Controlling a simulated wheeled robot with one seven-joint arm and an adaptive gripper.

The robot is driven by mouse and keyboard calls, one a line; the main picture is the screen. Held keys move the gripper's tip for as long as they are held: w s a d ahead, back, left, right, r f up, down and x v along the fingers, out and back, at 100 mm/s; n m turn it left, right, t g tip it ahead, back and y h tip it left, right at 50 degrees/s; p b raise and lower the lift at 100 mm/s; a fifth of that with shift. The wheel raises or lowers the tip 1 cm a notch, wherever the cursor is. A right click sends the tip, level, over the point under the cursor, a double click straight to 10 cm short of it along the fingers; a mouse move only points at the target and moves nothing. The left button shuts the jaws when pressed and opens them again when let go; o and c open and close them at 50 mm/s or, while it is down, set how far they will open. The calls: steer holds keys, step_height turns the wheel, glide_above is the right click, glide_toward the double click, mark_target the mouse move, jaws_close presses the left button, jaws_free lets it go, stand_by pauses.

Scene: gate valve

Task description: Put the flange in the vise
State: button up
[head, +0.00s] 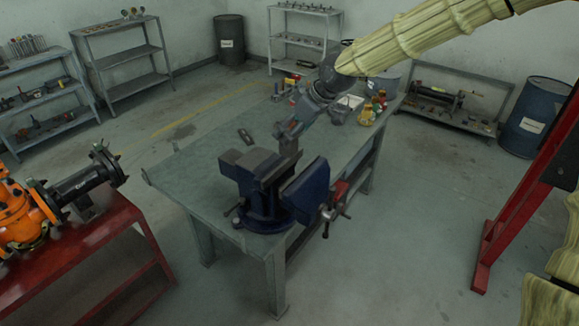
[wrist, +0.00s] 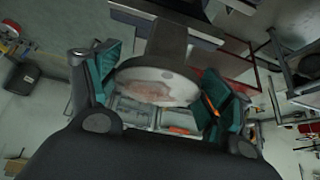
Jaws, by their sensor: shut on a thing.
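The blue vise (head: 306,190) is mounted at the near corner of the grey-green workbench, with its jaws apart. My gripper (head: 291,131) comes down from the back right and is just above the vise jaws. In the wrist view, my gripper (wrist: 163,88) has its teal-padded fingers on both sides of the flange (wrist: 155,84), a grey round disc with a thick dark neck pointing away. The gripper is shut on it. In the head view the flange is small and partly hidden by the gripper; whether it touches the jaws I cannot tell.
The workbench (head: 198,165) has a clear middle, with a small dark tool (head: 245,135) lying on it. A red bench (head: 100,240) with an orange machine stands at left.

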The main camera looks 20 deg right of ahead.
mark_target(294, 149)
steer(key=s+f, duration=0.1)
steer(key=s+f+p, duration=0.1)
steer(key=shift+s+d+f, duration=0.15)
steer(key=shift+s+d, duration=0.15)
steer(key=shift+s, duration=0.1)
steer(key=w+f, duration=0.2)
steer(key=shift+w+f+p, duration=0.15)
steer(key=shift+f+p, duration=0.15)
steer(key=shift+s+f, duration=0.2)
steer(key=shift+s, duration=0.25)
steer(key=shift+s+f+p, duration=0.2)
steer(key=shift+f+p, duration=0.05)
steer(key=shift+p, duration=0.2)
steer(key=shift+w+f, duration=0.15)
steer(key=shift+f, duration=0.7)
steer(key=shift+w+f, duration=0.1)
steer(key=shift+f, duration=0.75)
steer(key=shift+a+f, duration=0.1)
steer(key=shift+f, duration=0.1)
steer(key=o, duration=1.8)
steer(key=shift+s, duration=0.1)
